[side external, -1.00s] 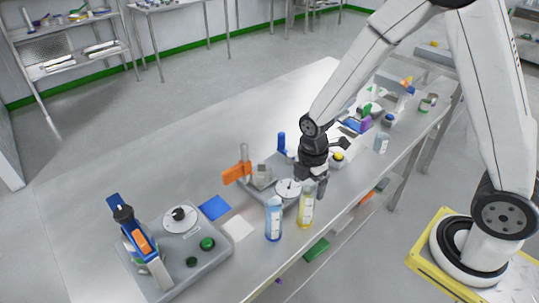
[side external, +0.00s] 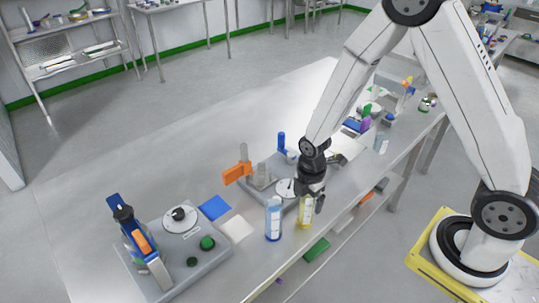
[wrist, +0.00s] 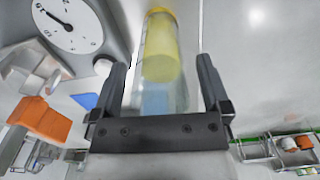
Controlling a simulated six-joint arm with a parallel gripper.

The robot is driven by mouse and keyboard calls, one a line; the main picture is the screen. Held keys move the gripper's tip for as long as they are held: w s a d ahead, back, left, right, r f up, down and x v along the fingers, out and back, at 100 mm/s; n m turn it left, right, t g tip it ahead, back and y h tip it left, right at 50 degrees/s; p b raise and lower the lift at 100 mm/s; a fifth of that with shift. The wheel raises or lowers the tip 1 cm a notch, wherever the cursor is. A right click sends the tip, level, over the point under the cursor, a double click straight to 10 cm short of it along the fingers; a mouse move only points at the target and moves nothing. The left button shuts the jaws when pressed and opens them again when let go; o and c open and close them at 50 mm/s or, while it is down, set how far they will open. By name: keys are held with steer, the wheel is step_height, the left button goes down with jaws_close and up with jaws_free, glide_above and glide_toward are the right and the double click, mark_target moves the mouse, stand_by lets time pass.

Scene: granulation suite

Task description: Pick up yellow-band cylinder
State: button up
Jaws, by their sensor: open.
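The yellow-band cylinder (side external: 305,215), a clear bottle with yellow in it, stands upright near the table's front edge in the side view. My gripper (side external: 313,197) is right at its top and covers its upper part. In the wrist view the cylinder (wrist: 161,52) lies in line with the gap between the two dark fingers of my gripper (wrist: 162,72). The fingers are open, one on each side of it, with visible gaps. I cannot tell how far down the cylinder they reach.
A similar blue bottle (side external: 273,219) stands close to the left of the cylinder. A grey device with a round dial (wrist: 68,22) is behind and left. An orange-handled part (side external: 237,173) stands farther back. Bare table (side external: 110,170) lies at the far left.

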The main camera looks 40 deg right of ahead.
stand_by(0.5)
jaws_close()
